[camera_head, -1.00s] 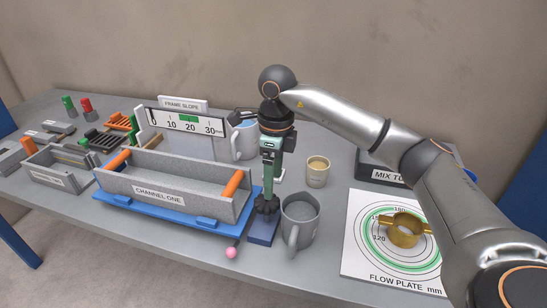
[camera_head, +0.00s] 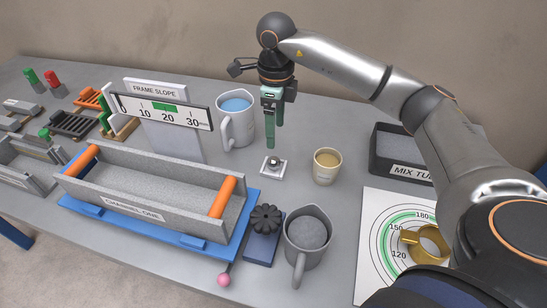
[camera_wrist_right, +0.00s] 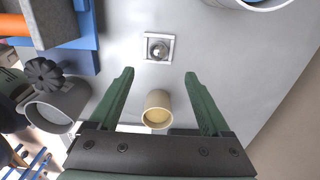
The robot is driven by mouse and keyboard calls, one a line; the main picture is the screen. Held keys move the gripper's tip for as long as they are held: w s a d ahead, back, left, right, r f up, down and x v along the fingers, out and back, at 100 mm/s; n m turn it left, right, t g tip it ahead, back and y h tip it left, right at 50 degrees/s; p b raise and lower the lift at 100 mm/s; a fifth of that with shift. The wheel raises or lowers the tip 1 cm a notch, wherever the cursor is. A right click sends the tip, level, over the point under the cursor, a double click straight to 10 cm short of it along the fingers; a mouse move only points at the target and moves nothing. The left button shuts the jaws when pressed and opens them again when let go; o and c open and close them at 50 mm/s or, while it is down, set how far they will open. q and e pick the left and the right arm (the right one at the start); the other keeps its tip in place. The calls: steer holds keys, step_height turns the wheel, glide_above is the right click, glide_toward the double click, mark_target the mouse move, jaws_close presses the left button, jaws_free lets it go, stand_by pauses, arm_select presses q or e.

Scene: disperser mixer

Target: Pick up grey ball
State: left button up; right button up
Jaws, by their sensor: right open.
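The small shiny grey ball (camera_head: 274,160) rests on a square white holder (camera_head: 273,173) on the table, between the blue-filled jug and the cream cup. In the right wrist view the ball (camera_wrist_right: 158,50) shows just beyond the fingertips, roughly midway between them. My right gripper (camera_head: 275,135) points down above and slightly behind the holder. Its two green fingers are apart and empty, also seen in the wrist view (camera_wrist_right: 159,75). My left gripper is not in view.
A jug with blue liquid (camera_head: 237,122) stands left of my gripper. A cream cup (camera_head: 327,167) stands right of the ball. A grey mug (camera_head: 307,238), a black knob (camera_head: 265,218) and the channel trough (camera_head: 150,190) are nearer the front.

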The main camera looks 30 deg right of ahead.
mark_target(274, 158)
steer(key=f, duration=0.6)
steer(key=f+p, duration=0.1)
steer(key=f, duration=0.3)
steer(key=shift+a+f, duration=0.1)
steer(key=shift+a, duration=0.15)
jaws_close()
stand_by(0.4)
